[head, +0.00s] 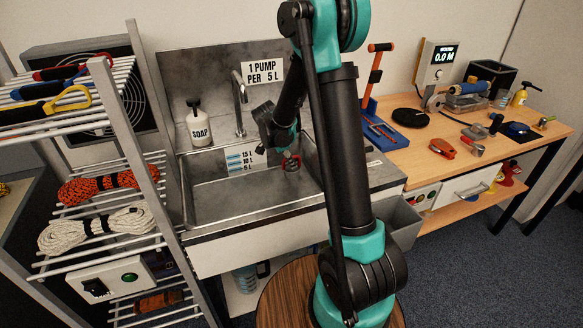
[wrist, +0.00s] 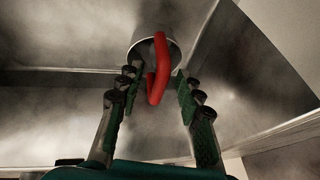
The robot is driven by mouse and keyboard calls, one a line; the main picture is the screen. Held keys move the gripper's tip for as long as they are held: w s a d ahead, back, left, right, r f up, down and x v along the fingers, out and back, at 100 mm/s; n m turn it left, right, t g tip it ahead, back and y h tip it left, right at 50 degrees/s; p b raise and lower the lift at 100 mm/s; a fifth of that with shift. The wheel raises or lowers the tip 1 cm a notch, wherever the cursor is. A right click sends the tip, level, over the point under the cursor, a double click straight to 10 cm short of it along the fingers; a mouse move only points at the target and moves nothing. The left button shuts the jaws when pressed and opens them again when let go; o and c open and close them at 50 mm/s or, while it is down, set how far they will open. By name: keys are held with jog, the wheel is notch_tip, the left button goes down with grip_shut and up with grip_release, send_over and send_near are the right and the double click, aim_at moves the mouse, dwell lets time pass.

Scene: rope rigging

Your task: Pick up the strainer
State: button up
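The strainer (wrist: 140,50) is a round grey metal piece with a bent red handle (wrist: 158,65), in the sink (head: 235,196). In the head view only a small red and grey part of it (head: 291,163) shows, just below my gripper (head: 287,152). In the wrist view my gripper (wrist: 157,82) is open, with one finger on each side of the red handle. Gaps show between the handle and both fingers. I cannot tell how far the handle reaches in between the fingertips.
Sink walls surround my gripper closely. A faucet (head: 239,105) and a soap bottle (head: 200,124) stand behind the basin. A rope shelf (head: 133,165) is at left. A wooden workbench (head: 410,150) with tools is at right. The basin's left part looks clear.

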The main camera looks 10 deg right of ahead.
grip_shut()
jog(key=shift+r, duration=0.15)
